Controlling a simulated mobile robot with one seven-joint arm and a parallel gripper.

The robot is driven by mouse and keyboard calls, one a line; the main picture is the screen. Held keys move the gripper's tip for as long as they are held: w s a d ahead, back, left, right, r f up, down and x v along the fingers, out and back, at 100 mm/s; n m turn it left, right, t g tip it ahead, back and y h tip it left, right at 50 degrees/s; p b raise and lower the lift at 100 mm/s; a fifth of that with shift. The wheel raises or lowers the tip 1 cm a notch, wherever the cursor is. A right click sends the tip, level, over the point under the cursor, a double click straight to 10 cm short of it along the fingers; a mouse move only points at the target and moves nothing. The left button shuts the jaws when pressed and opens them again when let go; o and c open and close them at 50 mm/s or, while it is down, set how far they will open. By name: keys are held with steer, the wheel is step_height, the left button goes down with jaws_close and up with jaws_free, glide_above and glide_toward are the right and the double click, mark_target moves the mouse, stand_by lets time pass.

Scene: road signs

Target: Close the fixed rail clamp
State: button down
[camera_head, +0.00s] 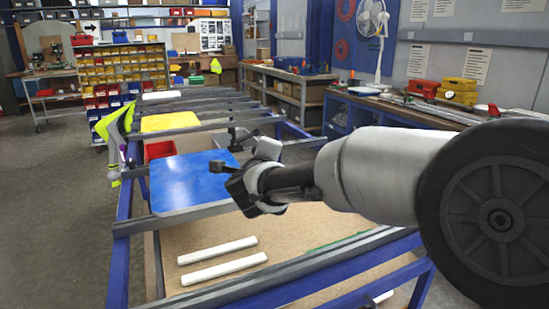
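My arm reaches in from the right, and my gripper (236,180) is over the right edge of the blue sign panel (185,183). The gripper is dark and seen from behind and the side, so its fingertips and any gap between them are unclear. A small dark piece (217,168) shows just left of it, over the blue panel; I cannot tell whether it is part of the clamp or of my gripper. The rail clamp cannot be made out for certain. The blue panel lies on grey cross rails (135,225) of a blue frame.
A yellow panel (170,122) and a white panel (161,95) lie farther back on the rack. Two white bars (218,251) lie on the board below. A red bin (159,150) and a hi-vis vest (114,125) are at the left. Floor is open on the left.

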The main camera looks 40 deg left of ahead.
steer(key=shift+s+a, duration=0.15)
steer(key=shift+s, duration=0.2)
